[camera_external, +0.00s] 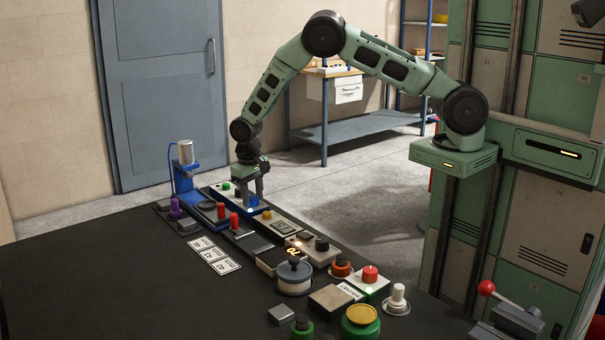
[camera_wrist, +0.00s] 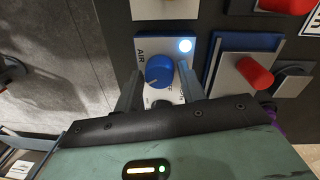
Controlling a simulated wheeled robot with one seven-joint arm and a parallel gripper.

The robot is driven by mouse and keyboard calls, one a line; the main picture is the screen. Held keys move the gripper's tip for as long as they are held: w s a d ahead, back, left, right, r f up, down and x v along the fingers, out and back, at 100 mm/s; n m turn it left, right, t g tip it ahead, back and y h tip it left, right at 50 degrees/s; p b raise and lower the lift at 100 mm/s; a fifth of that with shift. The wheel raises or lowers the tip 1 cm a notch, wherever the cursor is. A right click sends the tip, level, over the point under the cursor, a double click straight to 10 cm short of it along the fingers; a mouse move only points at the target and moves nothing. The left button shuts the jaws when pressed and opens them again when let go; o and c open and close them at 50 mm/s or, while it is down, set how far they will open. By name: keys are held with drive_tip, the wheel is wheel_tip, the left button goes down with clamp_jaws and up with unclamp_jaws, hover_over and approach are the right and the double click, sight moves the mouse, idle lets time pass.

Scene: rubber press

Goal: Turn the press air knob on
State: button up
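The air knob (camera_wrist: 159,71) is a round blue knob on a white panel lettered AIR (camera_wrist: 148,49) in the wrist view. A small round light (camera_wrist: 185,46) on that panel glows pale blue-white. The knob bears a mark, but its exact setting is hard to read. My gripper (camera_wrist: 160,78) is open, with one finger on each side of the knob and visible gaps between. In the external view my gripper (camera_external: 252,189) points down over the panel's area on the bench; its fingers partly hide the knob there. I cannot tell whether the fingertips reach the knob's height.
A red knob (camera_wrist: 254,72) on a blue-edged block stands right of the panel in the wrist view. The bench's left front is clear.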

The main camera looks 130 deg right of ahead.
drive_tip(key=c, duration=0.5)
drive_tip(key=shift+f+n+b, duration=0.1)
drive_tip(key=shift+n+b, duration=0.2)
drive_tip(key=shift+b, duration=0.1)
drive_tip(key=shift+c, duration=0.2)
drive_tip(key=shift+n, duration=0.3)
drive_tip(key=o, duration=1)
drive_tip(key=shift+c, duration=0.2)
drive_tip(key=shift+r, duration=0.2)
wheel_tip(320, 180, up, 17)
drive_tip(key=w+b, duration=0.1)
drive_tip(key=b, duration=0.3)
drive_tip(key=shift+a+r+b, duration=0.15)
drive_tip(key=shift+a+b, duration=0.05)
drive_tip(key=shift+b, duration=0.2)
